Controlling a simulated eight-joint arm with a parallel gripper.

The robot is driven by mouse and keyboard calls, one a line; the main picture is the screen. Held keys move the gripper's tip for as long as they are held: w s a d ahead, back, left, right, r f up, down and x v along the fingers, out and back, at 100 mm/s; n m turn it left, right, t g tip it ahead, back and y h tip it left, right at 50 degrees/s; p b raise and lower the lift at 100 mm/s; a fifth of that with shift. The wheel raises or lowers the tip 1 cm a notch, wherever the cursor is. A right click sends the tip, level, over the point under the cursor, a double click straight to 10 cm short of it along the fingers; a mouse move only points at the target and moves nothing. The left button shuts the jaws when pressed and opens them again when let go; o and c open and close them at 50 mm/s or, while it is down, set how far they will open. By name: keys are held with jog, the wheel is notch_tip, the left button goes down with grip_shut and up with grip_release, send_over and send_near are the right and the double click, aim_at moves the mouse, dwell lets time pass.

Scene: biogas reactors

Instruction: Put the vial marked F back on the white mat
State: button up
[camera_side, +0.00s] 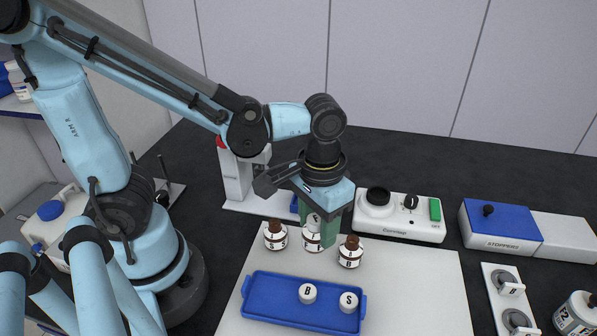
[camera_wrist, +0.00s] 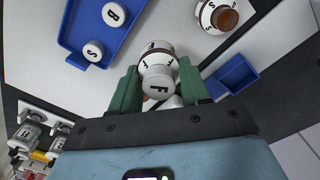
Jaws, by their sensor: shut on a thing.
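My gripper (camera_side: 322,232) points down over the white mat (camera_side: 405,285), its green fingers shut on the F vial (camera_side: 312,241). In the wrist view the F vial's white cap (camera_wrist: 158,84), marked F, sits between the fingers (camera_wrist: 157,75), with its white labelled body beyond. The vial looks upright, at or very near the mat's surface; I cannot tell whether its base touches. One finger hides part of it in the side view.
The open brown S vial (camera_side: 275,236) and B vial (camera_side: 349,253) stand close on either side. A blue tray (camera_side: 270,312) in front holds the B cap (camera_side: 307,293) and S cap (camera_side: 348,302). A white device (camera_side: 400,225) stands behind. The mat's right part is clear.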

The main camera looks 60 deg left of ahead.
aim_at(318, 236)
jog(key=shift+w+a+f, duration=0.45)
jog(key=shift+w+f, duration=0.05)
jog(key=shift+w, duration=0.05)
jog(key=shift+f, duration=1.9)
jog(key=shift+f, duration=0.1)
jog(key=o, duration=1.1)
notch_tip(318, 236, up, 12)
jog(key=shift+r, duration=0.1)
jog(key=shift+w+a+f+m+t, duration=0.15)
jog(key=shift+w+a+t, duration=0.2)
jog(key=shift+a+t, duration=0.95)
jog(key=shift+w+a+f+m+t, duration=0.1)
jog(key=shift+w+a+t, duration=0.2)
jog(key=shift+a+t, duration=1)
jog(key=shift+w+a+f+m+t, duration=0.15)
jog(key=shift+w+a+t, duration=0.2)
jog(key=shift+a+t, duration=0.9)
